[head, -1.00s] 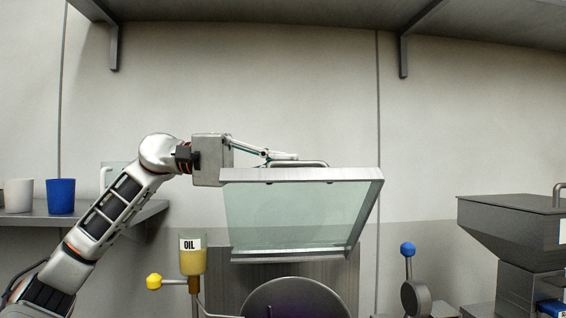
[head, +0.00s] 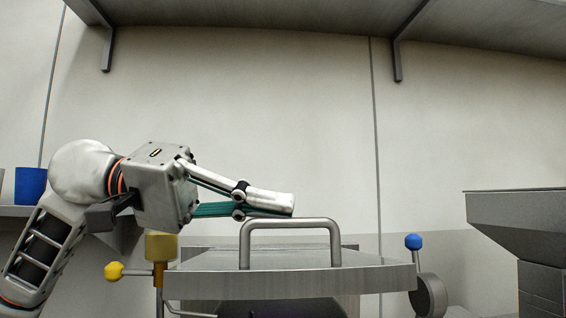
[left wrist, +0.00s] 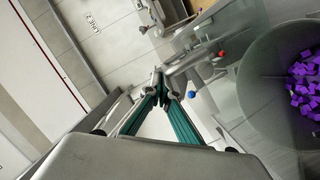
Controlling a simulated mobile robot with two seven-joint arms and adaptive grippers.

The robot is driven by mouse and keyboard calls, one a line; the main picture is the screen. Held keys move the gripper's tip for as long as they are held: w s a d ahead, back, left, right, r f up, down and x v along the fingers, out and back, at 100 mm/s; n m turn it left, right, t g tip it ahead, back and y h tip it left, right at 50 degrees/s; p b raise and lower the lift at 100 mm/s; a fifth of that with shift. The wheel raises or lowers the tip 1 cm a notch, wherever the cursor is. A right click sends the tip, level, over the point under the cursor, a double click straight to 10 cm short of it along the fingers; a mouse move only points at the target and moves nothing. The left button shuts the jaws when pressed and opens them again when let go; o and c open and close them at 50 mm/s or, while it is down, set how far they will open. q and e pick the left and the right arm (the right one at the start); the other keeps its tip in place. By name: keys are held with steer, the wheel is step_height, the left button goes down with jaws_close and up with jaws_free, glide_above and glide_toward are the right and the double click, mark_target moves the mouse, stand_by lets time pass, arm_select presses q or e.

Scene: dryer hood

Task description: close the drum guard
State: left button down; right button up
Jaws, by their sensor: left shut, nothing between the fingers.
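The drum guard (head: 300,283) is a grey-framed panel with a raised bar handle (head: 290,224). In the head view it shows nearly edge-on, close to level. My left gripper (head: 291,205) is shut and empty. In the left wrist view the shut fingertips (left wrist: 162,78) point away from the camera, and the drum (left wrist: 262,95) with purple pieces (left wrist: 305,75) shows at the right, partly seen through clear panel. My right gripper is out of view.
An oil cup (head: 160,246) and a yellow knob (head: 113,271) stand left of the guard. A blue-knobbed lever (head: 413,242) and a grey hopper (head: 520,222) are at the right. A blue cup (head: 30,186) sits on a side shelf. An overhead shelf (head: 250,18) spans the top.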

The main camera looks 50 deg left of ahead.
mark_target(273, 265)
arm_select(q)
steer(key=shift+m, duration=0.6)
steer(key=f+b, duration=0.1)
steer(key=d+f+b, duration=0.1)
steer(key=f, duration=0.1)
steer(key=f+b, duration=0.1)
steer(key=f, duration=0.1)
steer(key=shift+s+d+f, duration=0.15)
steer(key=shift+s+f, duration=0.05)
steer(key=shift+s, duration=0.05)
steer(key=shift+s+f+b, duration=0.15)
steer(key=shift+f+b, duration=0.15)
steer(key=shift+f, duration=0.2)
steer(key=shift+s+f, duration=0.15)
steer(key=shift+f, duration=0.05)
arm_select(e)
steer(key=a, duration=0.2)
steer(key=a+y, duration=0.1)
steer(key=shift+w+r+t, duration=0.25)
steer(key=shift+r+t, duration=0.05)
